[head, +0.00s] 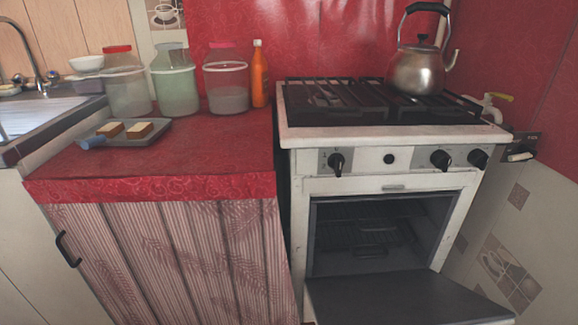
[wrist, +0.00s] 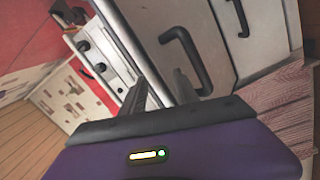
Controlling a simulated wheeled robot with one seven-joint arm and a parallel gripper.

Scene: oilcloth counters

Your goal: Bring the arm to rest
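My gripper (wrist: 160,82) shows only in the wrist view, in front of its purple body. Its two dark fingers stand apart with nothing between them. It is not in the head view. A pale cabinet front with a black handle (wrist: 188,60) lies beyond the fingers; I cannot tell how far off it is.
The white stove (head: 388,135) has its oven door (head: 405,298) folded down and open. A kettle (head: 417,72) stands on its burners. A tray (head: 165,126) with bread, several jars and an orange bottle (head: 259,78) are on the red counter (head: 200,155).

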